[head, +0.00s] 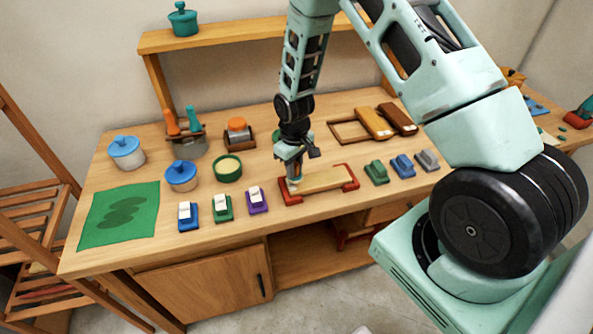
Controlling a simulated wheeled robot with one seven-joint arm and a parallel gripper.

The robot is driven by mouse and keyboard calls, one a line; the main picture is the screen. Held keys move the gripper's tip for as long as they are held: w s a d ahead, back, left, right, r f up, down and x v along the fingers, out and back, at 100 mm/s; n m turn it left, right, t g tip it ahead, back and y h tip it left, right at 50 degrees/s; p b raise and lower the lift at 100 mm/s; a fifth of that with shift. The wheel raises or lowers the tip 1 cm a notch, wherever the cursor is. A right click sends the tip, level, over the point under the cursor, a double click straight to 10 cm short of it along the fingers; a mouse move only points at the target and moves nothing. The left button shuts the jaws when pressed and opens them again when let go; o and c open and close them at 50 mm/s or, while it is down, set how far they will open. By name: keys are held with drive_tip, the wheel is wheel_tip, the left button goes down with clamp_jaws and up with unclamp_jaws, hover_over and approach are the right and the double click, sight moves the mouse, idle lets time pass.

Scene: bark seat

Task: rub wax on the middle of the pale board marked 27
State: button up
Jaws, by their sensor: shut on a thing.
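A pale board (326,180) lies on the bench between two red end holders (349,177). No number can be read on it from here. My gripper (294,170) points down over the left end of the board, left of its middle. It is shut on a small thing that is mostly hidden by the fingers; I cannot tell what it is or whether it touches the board. A round green tin (228,168) with a pale filling, perhaps wax, stands open to the left of my gripper.
Blue (188,216), green (222,208) and purple (257,200) holders with white blocks line the front edge. Green (376,172), blue (402,165) and grey (427,159) blocks stand right of the board.

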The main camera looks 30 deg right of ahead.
drive_tip(key=shift+s+r+p, duration=0.1)
drive_tip(key=shift+r+p, duration=1.65)
drive_tip(key=shift+r, duration=1.2)
drive_tip(key=shift+f+b, duration=0.1)
drive_tip(key=shift+b, duration=0.25)
